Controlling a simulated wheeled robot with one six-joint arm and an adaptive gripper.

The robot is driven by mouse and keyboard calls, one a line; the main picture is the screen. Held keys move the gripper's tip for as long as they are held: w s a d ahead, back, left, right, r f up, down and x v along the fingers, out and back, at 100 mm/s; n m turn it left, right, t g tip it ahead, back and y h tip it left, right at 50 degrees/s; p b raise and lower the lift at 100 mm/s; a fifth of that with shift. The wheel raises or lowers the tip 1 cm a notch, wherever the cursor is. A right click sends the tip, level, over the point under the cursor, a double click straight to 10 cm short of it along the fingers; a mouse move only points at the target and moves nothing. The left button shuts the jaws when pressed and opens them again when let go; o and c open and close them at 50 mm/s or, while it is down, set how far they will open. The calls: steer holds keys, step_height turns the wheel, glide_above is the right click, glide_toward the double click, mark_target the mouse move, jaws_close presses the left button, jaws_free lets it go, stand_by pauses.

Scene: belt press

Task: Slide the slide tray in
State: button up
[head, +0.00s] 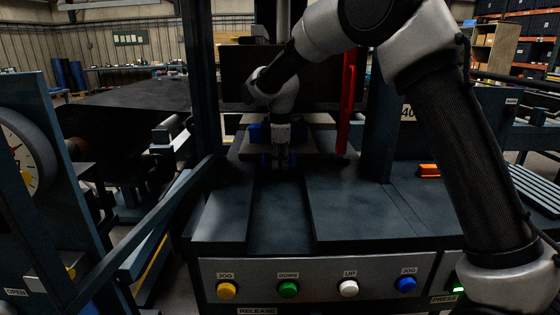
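The slide tray (316,155) looks like a dark flat plate in the middle of the press, at the back end of a dark channel (280,215) in the press table. Bits of blue show around the fingertips. The fingers are small and dark here, so I cannot tell whether they are shut on anything or touch the tray. My wrist hides part of the tray and the space behind it.
A red upright bar (347,103) stands right of the tray, between dark press columns. A front panel holds yellow (227,290), green (289,289), white (348,288) and blue (406,285) buttons. A small orange item (429,170) lies right. A dial (18,153) stands left. The channel's front is clear.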

steer(key=o, duration=0.3)
steer(key=shift+o, duration=0.2)
steer(key=shift+r, duration=0.1)
step_height(320, 180, up, 12)
steer(key=s, duration=0.2)
steer(key=shift+s, duration=0.1)
